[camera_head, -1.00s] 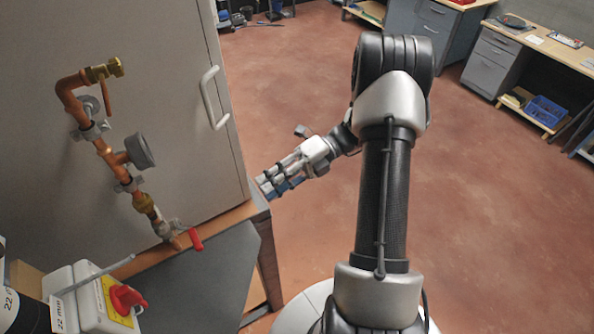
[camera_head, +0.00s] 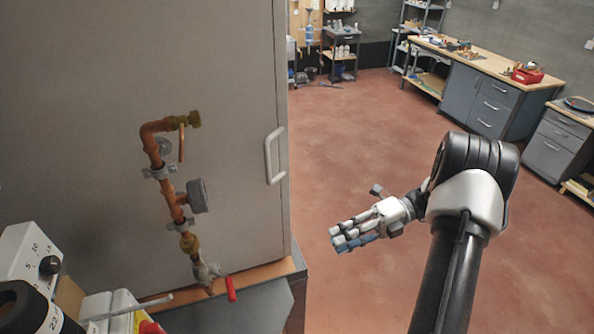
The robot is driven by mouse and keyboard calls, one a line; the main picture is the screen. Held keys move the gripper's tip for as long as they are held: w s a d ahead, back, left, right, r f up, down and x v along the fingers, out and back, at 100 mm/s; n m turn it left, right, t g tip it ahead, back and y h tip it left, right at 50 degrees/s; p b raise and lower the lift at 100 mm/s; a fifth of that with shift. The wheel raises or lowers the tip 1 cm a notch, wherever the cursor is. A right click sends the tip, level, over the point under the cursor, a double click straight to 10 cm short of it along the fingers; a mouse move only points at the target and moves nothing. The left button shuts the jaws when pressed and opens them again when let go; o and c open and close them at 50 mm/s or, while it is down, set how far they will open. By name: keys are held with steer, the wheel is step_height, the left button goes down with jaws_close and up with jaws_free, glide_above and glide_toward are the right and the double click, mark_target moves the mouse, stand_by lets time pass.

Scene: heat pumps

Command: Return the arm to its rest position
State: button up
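My gripper (camera_head: 345,243) hangs at the end of my arm, right of the cabinet and out over the red floor. Its fingers point left and down. They show small and from behind, so I cannot tell whether they are open or shut. No object shows in the gripper. My arm is bent at a dark, silver-capped elbow at right. The gripper is apart from the cabinet, the bench and the pipes.
A grey cabinet (camera_head: 90,90) with a handle (camera_head: 273,156) carries copper pipework (camera_head: 170,190) with a gauge and a red-handled valve (camera_head: 231,288). A dark-topped bench (camera_head: 240,310) stands below. Workbenches (camera_head: 480,65) line the back. The red floor (camera_head: 350,130) between is clear.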

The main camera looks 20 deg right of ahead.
steer(key=s+a+f+n+g+h+b, duration=0.1)
steer(key=s+a+f+n+h+b, duration=0.2)
steer(key=a+n+h+b, duration=0.4)
steer(key=s+a+f+n+g+h+b, duration=0.25)
steer(key=s+a+n+b, duration=0.2)
steer(key=n+b, duration=0.55)
steer(key=s+a+f+n+t+h+b, duration=0.3)
steer(key=s+f+n+t+h+b, duration=0.3)
steer(key=f+n+b, duration=0.6)
steer(key=s+n+t+b, duration=0.1)
steer(key=s+n+b, duration=0.1)
steer(key=n, duration=0.5)
steer(key=shift+n+b, duration=0.3)
steer(key=shift+b, duration=0.5)
steer(key=shift+f+t, duration=0.1)
steer(key=shift+t, duration=0.15)
